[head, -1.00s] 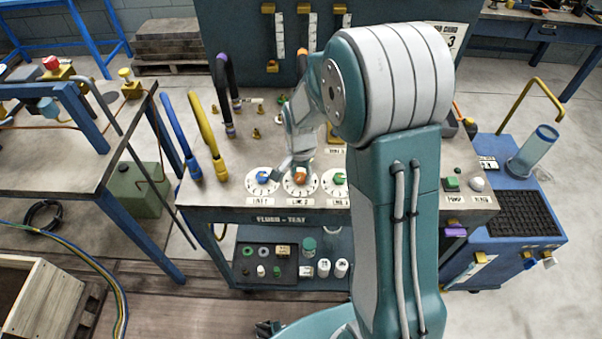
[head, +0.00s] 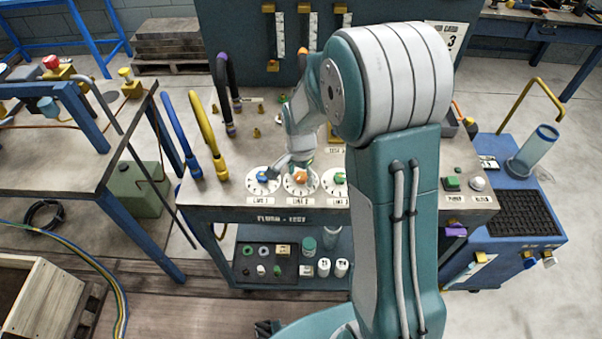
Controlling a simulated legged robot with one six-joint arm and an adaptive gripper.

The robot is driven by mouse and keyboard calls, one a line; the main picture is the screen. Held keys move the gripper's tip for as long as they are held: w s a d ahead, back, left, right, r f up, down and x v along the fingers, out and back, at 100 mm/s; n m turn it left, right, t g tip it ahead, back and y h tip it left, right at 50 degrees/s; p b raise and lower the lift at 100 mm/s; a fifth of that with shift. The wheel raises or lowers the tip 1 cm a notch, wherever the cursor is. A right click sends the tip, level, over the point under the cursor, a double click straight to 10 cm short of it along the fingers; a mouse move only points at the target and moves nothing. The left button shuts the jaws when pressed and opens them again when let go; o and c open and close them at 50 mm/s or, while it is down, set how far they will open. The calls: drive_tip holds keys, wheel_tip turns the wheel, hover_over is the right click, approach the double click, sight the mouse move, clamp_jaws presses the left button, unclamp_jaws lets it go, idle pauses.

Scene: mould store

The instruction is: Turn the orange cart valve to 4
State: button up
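The flush-test cart (head: 230,214) stands in front of me with a row of white numbered dials on its top. The orange valve (head: 301,177) sits on the middle dial, labelled as a line 2. A blue valve (head: 263,176) is on the dial to its left and a green valve (head: 340,178) on the dial to its right. My gripper (head: 293,163) points down just behind and over the orange valve, near the blue one. Its fingers are small and partly merged with the arm, so their opening and any contact are unclear. The orange pointer's exact number is not readable.
Blue and yellow hoses (head: 205,135) rise at the cart's left. A green button (head: 451,183) is at the right, beyond my arm. Bottles and small parts fill the lower shelf (head: 290,284). A blue cart (head: 555,235) stands close at the right.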

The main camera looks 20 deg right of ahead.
sight(300, 176)
drive_tip(key=shift+w+r, duration=0.1)
drive_tip(key=shift+r, duration=0.05)
wheel_tip(300, 176, up, 12)
idle(0.6)
drive_tip(key=shift+a, duration=0.1)
drive_tip(key=s+r+n+t, duration=0.2)
drive_tip(key=s+r+n, duration=0.3)
drive_tip(key=s, duration=0.5)
drive_tip(key=s+r+n+t, duration=0.3)
drive_tip(key=s+r+n, duration=0.2)
drive_tip(key=s, duration=0.6)
drive_tip(key=shift+r+n+t, duration=0.25)
drive_tip(key=shift+n+t, duration=0.05)
drive_tip(key=shift+n, duration=0.4)
drive_tip(key=shift+s, duration=0.1)
